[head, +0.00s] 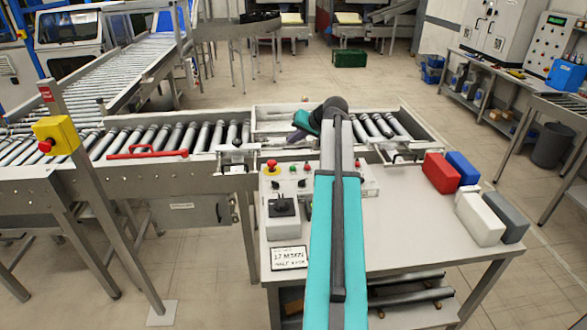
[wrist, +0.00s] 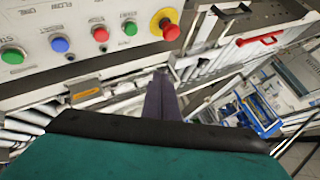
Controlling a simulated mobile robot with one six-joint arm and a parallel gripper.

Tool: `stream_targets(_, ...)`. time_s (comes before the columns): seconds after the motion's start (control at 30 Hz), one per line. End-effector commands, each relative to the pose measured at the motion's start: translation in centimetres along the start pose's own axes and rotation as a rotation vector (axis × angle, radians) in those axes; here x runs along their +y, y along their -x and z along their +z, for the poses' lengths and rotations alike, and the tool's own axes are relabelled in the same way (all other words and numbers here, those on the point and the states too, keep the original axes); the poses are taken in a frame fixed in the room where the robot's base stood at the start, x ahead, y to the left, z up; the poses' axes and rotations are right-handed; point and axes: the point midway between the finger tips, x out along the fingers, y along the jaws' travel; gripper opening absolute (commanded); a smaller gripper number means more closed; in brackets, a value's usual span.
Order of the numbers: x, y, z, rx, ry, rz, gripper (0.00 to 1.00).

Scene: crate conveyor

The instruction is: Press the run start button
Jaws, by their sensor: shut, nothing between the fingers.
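The control panel (head: 368,188) stands on the table behind my arm. In the wrist view the panel (wrist: 75,75) crosses the upper left. It bears a green button (wrist: 130,28) between a red button (wrist: 101,34) and a red mushroom button on yellow (wrist: 167,24), then a blue button (wrist: 60,45) and another green button (wrist: 13,55) at the far left. Labels are small and inverted; I cannot tell surely which green one is run start. My gripper (wrist: 161,75) is shut and empty, apart from the buttons. In the head view my arm hides most of it.
A roller conveyor (head: 130,140) with a red handle (head: 148,154) runs behind the panel. A yellow box with a red button (head: 55,136) is on a post at left. Red (head: 441,173), blue (head: 463,167), white (head: 480,218) and grey (head: 510,222) blocks stand on the table's right.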

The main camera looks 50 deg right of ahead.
Motion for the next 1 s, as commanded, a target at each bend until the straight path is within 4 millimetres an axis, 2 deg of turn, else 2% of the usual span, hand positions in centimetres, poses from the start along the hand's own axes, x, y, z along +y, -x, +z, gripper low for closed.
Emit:
stream_targets(0.27,0.8,-0.7,0.5,0.001,-0.002,0.001,0.0)
stream_targets(1.0,4.3,-5.4,3.9,0.002,-0.003,0.002,0.0)
